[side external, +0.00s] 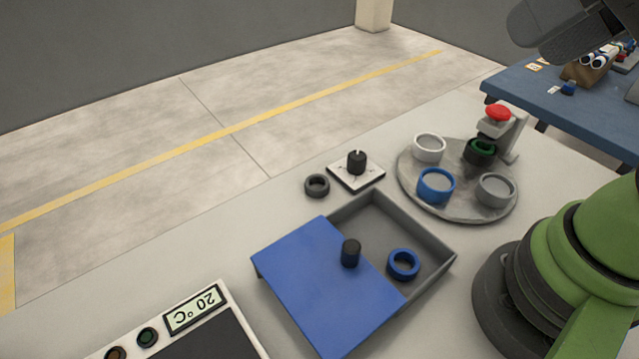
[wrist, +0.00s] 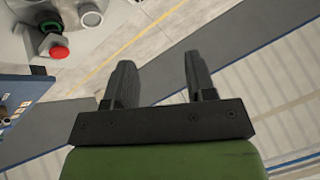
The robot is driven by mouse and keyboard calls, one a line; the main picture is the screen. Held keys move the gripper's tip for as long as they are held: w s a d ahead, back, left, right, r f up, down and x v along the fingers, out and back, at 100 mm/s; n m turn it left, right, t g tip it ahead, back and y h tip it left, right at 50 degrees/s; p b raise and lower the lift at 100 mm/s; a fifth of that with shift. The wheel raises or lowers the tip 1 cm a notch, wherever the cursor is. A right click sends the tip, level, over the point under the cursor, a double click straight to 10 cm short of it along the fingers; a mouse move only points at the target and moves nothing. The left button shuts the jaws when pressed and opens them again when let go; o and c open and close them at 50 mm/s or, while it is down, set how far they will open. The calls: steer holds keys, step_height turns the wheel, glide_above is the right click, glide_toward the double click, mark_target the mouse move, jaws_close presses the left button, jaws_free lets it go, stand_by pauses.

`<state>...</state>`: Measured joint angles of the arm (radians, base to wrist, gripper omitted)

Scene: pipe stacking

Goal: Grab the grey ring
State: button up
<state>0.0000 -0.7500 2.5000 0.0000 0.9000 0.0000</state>
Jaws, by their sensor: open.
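A grey ring (side external: 496,189) sits on the right side of a round grey plate (side external: 450,206) in the side view. A smaller dark grey ring (side external: 317,186) lies on the table left of the plate, beside the knob. On the plate there are also a white ring (side external: 429,148), a blue ring (side external: 436,184) and a dark green ring (side external: 480,151). My gripper (wrist: 158,62) is open and empty in the wrist view, away from the rings. In that view the white ring (wrist: 91,16) shows at the top left; I cannot make out the grey ring there.
A tray (side external: 431,270) with a blue lid (side external: 318,285) holds another blue ring (side external: 403,264). A black knob (side external: 356,162) stands on a white plate. A red button (side external: 498,112) on a grey stand rises behind the round plate. A temperature display (side external: 193,309) is at the lower left.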

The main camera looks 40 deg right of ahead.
steer(key=shift+o, duration=0.9)
steer(key=shift+w, duration=0.1)
steer(key=n+g+h, duration=0.2)
steer(key=n+g, duration=0.1)
steer(key=g, duration=0.4)
glide_above(317, 180)
steer(key=a, duration=0.1)
steer(key=f, duration=1.6)
steer(key=s+f, duration=0.1)
steer(key=f, duration=0.8)
steer(key=shift+a+f, duration=0.1)
step_height(317, 180, down, 6)
steer(key=shift+s+r, duration=0.1)
